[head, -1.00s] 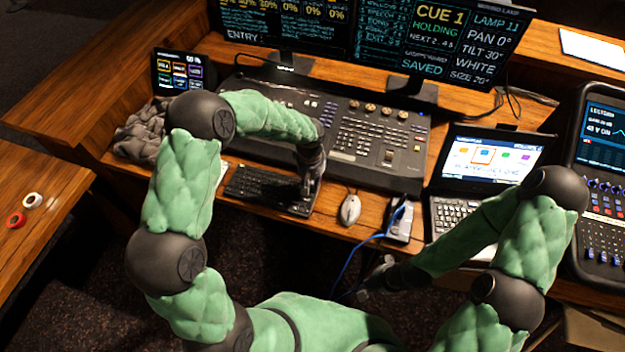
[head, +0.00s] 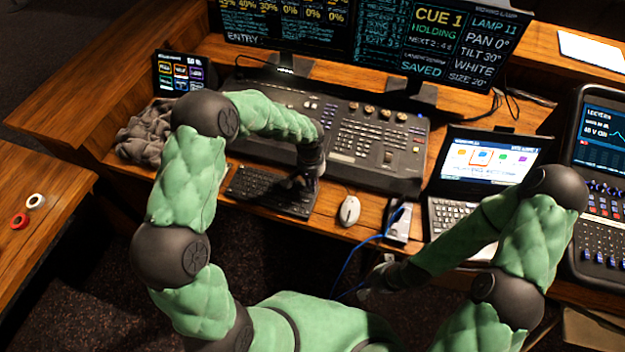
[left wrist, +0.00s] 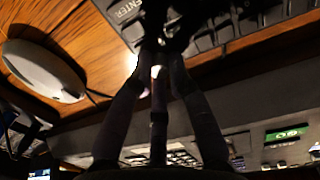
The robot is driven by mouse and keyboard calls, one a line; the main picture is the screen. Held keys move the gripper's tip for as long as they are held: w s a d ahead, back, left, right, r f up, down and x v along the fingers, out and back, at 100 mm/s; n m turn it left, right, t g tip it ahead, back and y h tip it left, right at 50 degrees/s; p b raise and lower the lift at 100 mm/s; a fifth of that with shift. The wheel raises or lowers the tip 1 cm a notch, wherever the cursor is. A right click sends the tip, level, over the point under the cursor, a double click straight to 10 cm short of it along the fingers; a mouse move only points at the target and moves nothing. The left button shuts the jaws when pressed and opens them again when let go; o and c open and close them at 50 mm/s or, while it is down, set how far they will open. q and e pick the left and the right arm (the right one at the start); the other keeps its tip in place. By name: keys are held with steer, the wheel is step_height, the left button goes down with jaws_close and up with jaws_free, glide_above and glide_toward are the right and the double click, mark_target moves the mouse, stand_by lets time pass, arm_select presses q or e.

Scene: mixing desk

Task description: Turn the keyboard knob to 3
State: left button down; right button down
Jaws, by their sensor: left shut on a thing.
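The black keyboard (head: 256,190) lies on the wooden desk in front of the lighting console, and its corner with an ENTER key (left wrist: 124,12) shows in the left wrist view. My left gripper (head: 304,186) reaches down to the keyboard's right end. In the left wrist view its dark fingers (left wrist: 160,42) are closed together at the keyboard's edge, shut on the keyboard knob. The fingers hide the knob, so its setting cannot be read. My right gripper (head: 374,282) hangs low in front of the desk, away from the keyboard; its jaws are too dark to judge.
A pale mouse (head: 349,211) lies just right of the keyboard, also large in the left wrist view (left wrist: 42,72). Behind is the console (head: 345,130) with many keys. A blue-cabled box (head: 399,222) and a laptop (head: 490,165) stand further right. A grey cloth (head: 143,133) lies left.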

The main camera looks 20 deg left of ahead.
arm_select(q)
steer(key=m+p, duration=0.1)
steer(key=m, duration=0.4)
steer(key=shift+m, duration=0.3)
steer(key=m+p, duration=0.1)
steer(key=m, duration=0.3)
steer(key=shift+m+p, duration=0.35)
steer(key=shift+m, duration=0.05)
steer(key=c, duration=1.2)
jaws_free()
steer(key=shift+a, duration=0.1)
steer(key=shift+r, duration=0.15)
steer(key=r, duration=1.1)
steer(key=shift+w+a+r, duration=0.1)
steer(key=shift+w+r, duration=0.15)
steer(key=shift+r, duration=0.1)
steer(key=shift+g, duration=0.3)
